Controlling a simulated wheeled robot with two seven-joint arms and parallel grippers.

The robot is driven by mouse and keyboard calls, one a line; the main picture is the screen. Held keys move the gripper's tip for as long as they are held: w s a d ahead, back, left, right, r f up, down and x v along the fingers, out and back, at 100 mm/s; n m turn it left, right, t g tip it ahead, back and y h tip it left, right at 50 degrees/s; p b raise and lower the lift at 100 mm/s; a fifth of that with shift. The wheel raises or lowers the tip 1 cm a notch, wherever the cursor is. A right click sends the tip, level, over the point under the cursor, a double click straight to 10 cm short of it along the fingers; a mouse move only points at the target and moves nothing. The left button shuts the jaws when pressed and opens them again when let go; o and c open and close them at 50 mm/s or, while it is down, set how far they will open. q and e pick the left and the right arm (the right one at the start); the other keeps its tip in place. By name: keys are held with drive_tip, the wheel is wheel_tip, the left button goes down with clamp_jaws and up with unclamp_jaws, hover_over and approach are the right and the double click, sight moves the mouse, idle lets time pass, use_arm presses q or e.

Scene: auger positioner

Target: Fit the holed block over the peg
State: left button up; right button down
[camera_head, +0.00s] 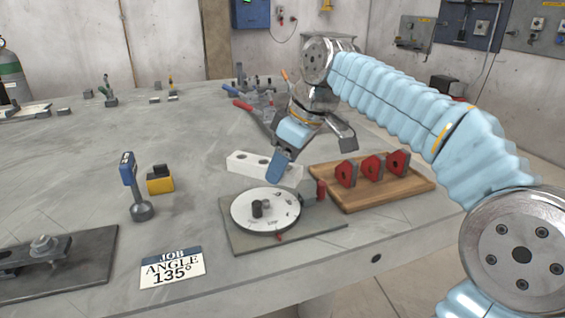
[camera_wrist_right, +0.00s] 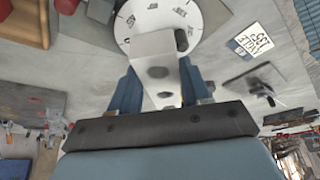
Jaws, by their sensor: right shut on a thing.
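The white holed block (camera_head: 247,163) is a long bar with dark holes in its face. My right gripper (camera_head: 281,168) is shut on it and holds it behind the round white dial (camera_head: 243,222). In the right wrist view the block (camera_wrist_right: 154,52) sits between the two blue fingers (camera_wrist_right: 158,92), with its far end overlapping the dial (camera_wrist_right: 127,22). The dark peg (camera_head: 257,209) stands on the dial, apart from the block in the head view. A dark shape on the dial shows beside the block's end in the wrist view. My left gripper is not in view.
A wooden tray (camera_head: 386,198) with red-and-dark pieces (camera_head: 372,167) stands right of the dial. A sign (camera_head: 172,268) reads "JOB ANGLE 135°". A blue stand gauge (camera_head: 129,172) and a yellow-black block (camera_head: 160,180) stand left. Clamps lie behind. The table's left middle is clear.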

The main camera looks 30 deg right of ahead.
drive_tip(key=b, duration=0.4)
hover_over(276, 210)
drive_tip(key=s, duration=0.1)
drive_tip(key=shift+s+d+f, duration=0.1)
drive_tip(key=shift+d+f, duration=0.1)
drive_tip(key=shift+f, duration=1.05)
drive_tip(key=shift+s+d+f, duration=0.1)
drive_tip(key=shift+d+f, duration=0.1)
drive_tip(key=shift+f, duration=1.05)
drive_tip(key=shift+p, duration=0.35)
drive_tip(key=shift+f+b, duration=1.1)
drive_tip(key=shift+f, duration=0.3)
drive_tip(key=shift+c, duration=2.3)
unclamp_jaws()
drive_tip(key=shift+f, duration=0.15)
